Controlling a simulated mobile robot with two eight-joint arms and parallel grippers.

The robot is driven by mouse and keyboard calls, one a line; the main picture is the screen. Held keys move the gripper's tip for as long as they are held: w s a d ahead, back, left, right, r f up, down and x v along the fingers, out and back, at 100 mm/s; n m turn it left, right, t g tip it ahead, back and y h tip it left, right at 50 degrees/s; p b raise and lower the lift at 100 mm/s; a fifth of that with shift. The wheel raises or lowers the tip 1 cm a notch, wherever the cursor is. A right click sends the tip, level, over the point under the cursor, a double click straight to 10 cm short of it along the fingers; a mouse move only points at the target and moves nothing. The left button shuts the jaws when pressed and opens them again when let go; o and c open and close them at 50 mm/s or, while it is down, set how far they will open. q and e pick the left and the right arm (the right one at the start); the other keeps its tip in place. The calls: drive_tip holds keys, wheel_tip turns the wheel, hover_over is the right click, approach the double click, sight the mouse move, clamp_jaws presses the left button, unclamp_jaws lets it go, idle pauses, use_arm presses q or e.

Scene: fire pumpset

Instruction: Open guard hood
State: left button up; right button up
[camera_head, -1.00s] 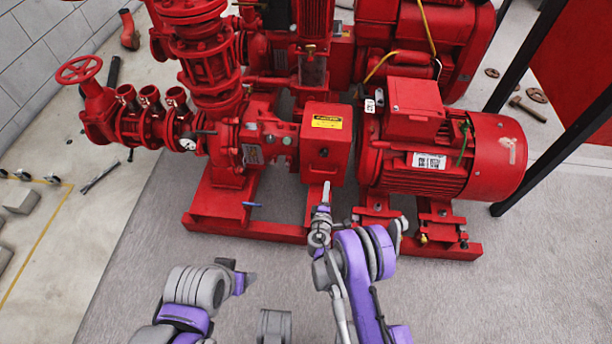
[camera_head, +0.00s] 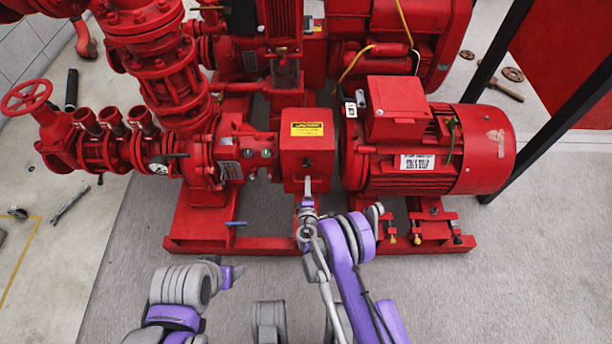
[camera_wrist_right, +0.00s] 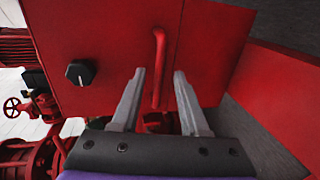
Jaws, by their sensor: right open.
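The guard hood (camera_head: 307,160) is a red box with a yellow label, between the pump and the motor. In the right wrist view its red front face (camera_wrist_right: 110,30) fills much of the picture, with a red bar handle (camera_wrist_right: 158,65) and a black knob (camera_wrist_right: 80,72). My right gripper (camera_head: 307,184) is at the lower front of the hood. In the wrist view the right gripper (camera_wrist_right: 160,75) is open, with the handle showing between its two fingers; contact cannot be told.
The red motor (camera_head: 440,150) stands right of the hood and the red pump with valves (camera_head: 200,150) stands left. A red base frame (camera_head: 270,243) runs along the front. A black post (camera_head: 510,60) stands at the right. The grey floor (camera_head: 540,260) in front is clear.

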drive_tip(key=shift+w, duration=0.3)
clamp_jaws()
idle(1.3)
